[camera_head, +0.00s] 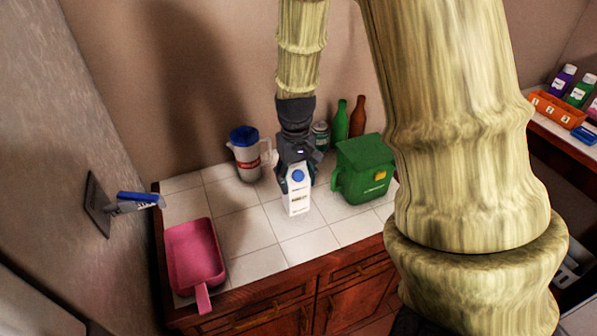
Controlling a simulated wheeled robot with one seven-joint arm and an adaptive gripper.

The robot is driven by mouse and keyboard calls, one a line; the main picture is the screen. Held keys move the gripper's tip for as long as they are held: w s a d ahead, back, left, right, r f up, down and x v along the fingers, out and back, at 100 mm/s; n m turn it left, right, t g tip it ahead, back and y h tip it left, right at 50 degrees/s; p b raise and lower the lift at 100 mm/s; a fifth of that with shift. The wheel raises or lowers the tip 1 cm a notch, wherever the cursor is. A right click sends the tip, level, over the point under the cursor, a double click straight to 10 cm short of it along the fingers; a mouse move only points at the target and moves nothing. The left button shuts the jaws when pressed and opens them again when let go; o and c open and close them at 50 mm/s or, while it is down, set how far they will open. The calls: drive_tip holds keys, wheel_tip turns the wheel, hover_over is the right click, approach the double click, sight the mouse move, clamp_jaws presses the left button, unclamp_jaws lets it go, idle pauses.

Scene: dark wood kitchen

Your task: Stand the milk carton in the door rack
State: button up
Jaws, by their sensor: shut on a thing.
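The milk carton (299,203) is white with a blue round cap and stands upright at the middle of the tiled counter. My gripper (298,170) comes down from above and is shut on the upper part of the carton. The fingers partly hide the carton's top. I cannot tell whether the carton's base touches the tiles or is slightly above them. No door rack can be made out in this view.
A green bin (364,170) stands close right of the carton, with green (341,122) and red (357,118) bottles behind. A blue-lidded pitcher (246,155) is at back left. A pink scoop (195,254) lies at left. Tiles between scoop and carton are clear.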

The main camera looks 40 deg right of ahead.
drive_tip(key=w+d+f+p, duration=0.3)
drive_tip(key=f, duration=0.1)
drive_tip(key=shift+w+d, duration=0.15)
drive_tip(key=shift+d, duration=0.05)
idle(0.5)
drive_tip(key=shift+f, duration=0.15)
drive_tip(key=o, duration=1.4)
drive_tip(key=shift+r, duration=0.2)
